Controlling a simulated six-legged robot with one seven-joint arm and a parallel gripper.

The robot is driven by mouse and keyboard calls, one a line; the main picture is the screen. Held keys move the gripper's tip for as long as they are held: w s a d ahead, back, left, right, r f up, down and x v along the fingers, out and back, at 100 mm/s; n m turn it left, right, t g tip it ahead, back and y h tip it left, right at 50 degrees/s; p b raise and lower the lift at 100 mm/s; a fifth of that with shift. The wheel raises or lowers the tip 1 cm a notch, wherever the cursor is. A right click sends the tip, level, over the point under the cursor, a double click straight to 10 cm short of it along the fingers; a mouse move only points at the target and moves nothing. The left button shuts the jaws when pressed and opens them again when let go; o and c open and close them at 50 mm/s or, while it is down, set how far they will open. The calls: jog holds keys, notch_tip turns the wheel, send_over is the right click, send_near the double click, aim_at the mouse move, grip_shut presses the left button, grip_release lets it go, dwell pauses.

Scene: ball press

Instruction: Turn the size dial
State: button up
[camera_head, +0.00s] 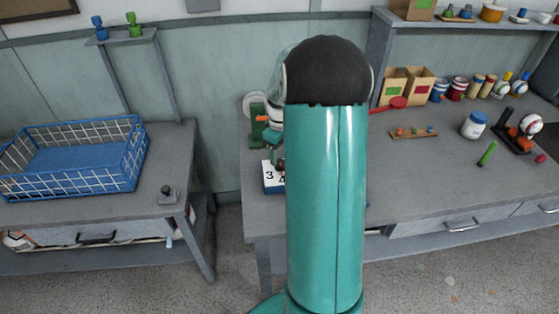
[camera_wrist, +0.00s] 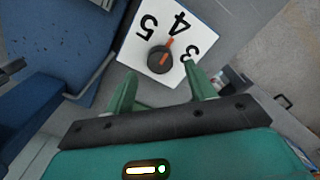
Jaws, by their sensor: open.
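The size dial (camera_wrist: 159,60) is a dark round knob with an orange pointer line, set on a white plate (camera_wrist: 130,52) marked 3, 4 and 5. In the wrist view the pointer is directed toward the 4. My gripper (camera_wrist: 157,76) is open, with one green finger on each side below the dial; I cannot tell whether either finger touches it. The right fingertip lies over the plate near the 3. In the head view the plate (camera_head: 269,176) shows only in part, with the 3 visible, and my teal arm hides much of the press (camera_head: 257,125) and my gripper.
A blue wire basket (camera_head: 75,158) stands on the separate left table. A gap separates the tables.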

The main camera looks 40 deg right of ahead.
aim_at(280, 162)
jog(key=shift+f, duration=2.1)
jog(key=c, duration=1)
jog(key=shift+o, duration=0.2)
jog(key=shift+m, duration=0.4)
jog(key=m, duration=0.5)
jog(key=shift+w, duration=0.1)
jog(key=m, duration=0.6)
